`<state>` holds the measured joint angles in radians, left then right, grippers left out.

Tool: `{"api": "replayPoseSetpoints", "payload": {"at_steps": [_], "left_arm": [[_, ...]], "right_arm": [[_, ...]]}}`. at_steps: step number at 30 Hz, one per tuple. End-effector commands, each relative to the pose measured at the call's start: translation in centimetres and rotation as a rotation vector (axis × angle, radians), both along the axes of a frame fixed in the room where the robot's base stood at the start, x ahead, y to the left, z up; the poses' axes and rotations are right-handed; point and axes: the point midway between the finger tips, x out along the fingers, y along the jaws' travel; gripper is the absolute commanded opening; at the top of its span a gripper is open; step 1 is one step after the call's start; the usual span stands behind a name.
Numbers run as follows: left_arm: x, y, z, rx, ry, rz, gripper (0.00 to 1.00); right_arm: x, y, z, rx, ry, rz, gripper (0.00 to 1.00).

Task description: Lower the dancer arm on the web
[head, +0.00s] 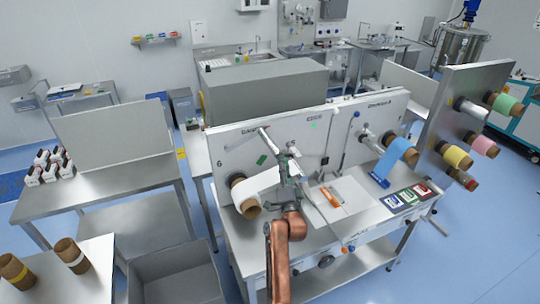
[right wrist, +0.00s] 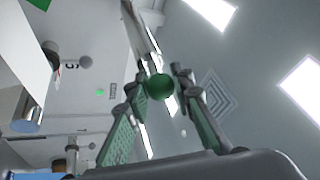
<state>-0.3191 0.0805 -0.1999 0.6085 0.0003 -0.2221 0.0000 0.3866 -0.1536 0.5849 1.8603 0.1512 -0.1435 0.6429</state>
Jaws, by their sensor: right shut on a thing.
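The dancer arm is a thin metal bar (right wrist: 140,35) ending in a green ball knob (right wrist: 160,86). In the head view the bar (head: 266,140) runs down from the panel front toward my gripper, which hides the knob. My right gripper (head: 289,158) is at the bar's end, above the table. In the right wrist view, its green-padded fingers (right wrist: 163,95) are shut around the knob. The white web (head: 258,186) comes off a cardboard-cored roll at the lower left. My left gripper is out of view.
A blue web roll (head: 394,158) sits to the right, and colored rolls (head: 458,158) stick out from the right-hand plate. Colored cards (head: 407,196) and an orange-handled tool (head: 331,197) lie on the table. A grey bin (head: 180,275) stands at lower left.

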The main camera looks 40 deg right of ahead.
Motion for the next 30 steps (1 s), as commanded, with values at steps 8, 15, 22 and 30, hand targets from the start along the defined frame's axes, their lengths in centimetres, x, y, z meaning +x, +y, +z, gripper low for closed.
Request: {"api": "replayPoseSetpoints", "payload": {"at_steps": [8, 15, 22, 30], "left_arm": [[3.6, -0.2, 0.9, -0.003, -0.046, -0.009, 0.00], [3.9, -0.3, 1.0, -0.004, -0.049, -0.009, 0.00], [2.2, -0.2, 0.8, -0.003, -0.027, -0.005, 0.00], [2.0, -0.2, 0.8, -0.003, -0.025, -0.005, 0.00]], "right_arm": [[-0.5, -1.0, -1.5, 0.083, -0.015, -0.009, 0.00], [-0.5, -1.1, -1.8, 0.097, -0.018, -0.009, 0.00], [-0.5, -1.0, -1.8, 0.096, -0.017, -0.009, 0.00], [-0.5, -1.0, -1.7, 0.096, -0.018, -0.008, 0.37]]}}
